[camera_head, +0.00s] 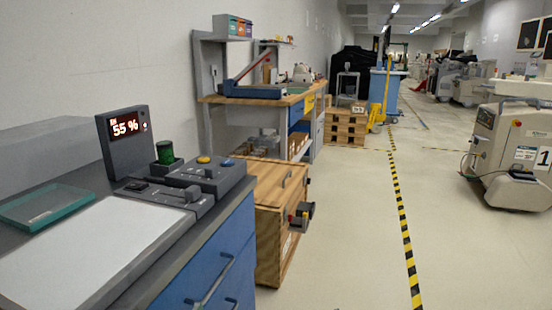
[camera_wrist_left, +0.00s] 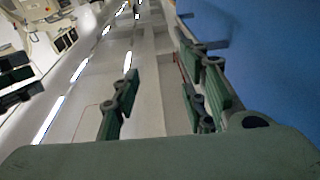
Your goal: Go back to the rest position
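My left gripper (camera_wrist_left: 160,95) shows only in the left wrist view. Its dark green fingers stand well apart, with nothing between them. Behind the fingers is a tilted view of the room, with long bright ceiling lights and a pale wall. A large plain blue surface (camera_wrist_left: 265,60) fills the upper right of that view, behind the right-hand finger; I cannot tell how far off it is. Neither gripper shows in the head view, and my right gripper is in no frame.
A blue cabinet (camera_head: 205,265) stands close at left, topped by a control panel (camera_head: 192,182) and a teal tray (camera_head: 42,206). Beyond are a wooden box (camera_head: 270,215) and workbench (camera_head: 255,98). A wheeled machine (camera_head: 510,150) stands right. The taped floor (camera_head: 345,235) between is clear.

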